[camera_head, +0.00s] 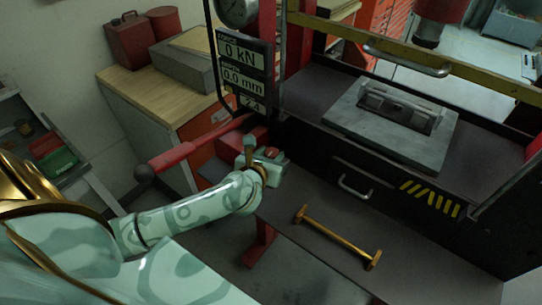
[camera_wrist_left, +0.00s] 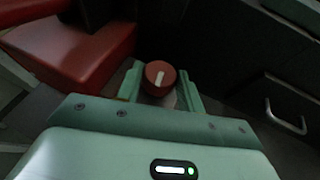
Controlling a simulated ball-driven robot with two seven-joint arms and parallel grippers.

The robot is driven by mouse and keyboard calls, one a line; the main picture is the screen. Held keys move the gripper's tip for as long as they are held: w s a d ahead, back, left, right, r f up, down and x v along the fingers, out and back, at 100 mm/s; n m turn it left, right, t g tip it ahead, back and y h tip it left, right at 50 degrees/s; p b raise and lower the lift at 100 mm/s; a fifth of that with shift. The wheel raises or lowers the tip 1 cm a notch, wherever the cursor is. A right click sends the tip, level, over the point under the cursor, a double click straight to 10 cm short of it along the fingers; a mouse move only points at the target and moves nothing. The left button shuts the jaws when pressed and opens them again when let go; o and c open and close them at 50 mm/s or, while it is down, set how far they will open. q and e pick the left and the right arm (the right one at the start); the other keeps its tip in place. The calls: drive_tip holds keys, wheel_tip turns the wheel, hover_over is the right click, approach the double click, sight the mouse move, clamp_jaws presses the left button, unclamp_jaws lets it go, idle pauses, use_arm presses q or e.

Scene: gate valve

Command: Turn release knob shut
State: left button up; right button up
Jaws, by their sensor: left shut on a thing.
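My right gripper is in neither view.
A red pump lever (camera_head: 190,151) with a black ball end sticks out left above my forearm. A press display (camera_head: 243,66) stands behind. A grey block (camera_head: 390,125) sits on the press bed. A brass bar (camera_head: 338,237) lies on the lower surface at right.

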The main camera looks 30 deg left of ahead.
use_arm(q)
drive_tip(key=shift+a+m+h, duration=0.1)
drive_tip(key=shift+m+h, duration=0.6)
drive_tip(key=shift+h, duration=0.1)
drive_tip(key=o, duration=1)
drive_tip(key=v, duration=1.6)
drive_tip(key=shift+s+a, duration=0.15)
drive_tip(key=shift+s, duration=0.1)
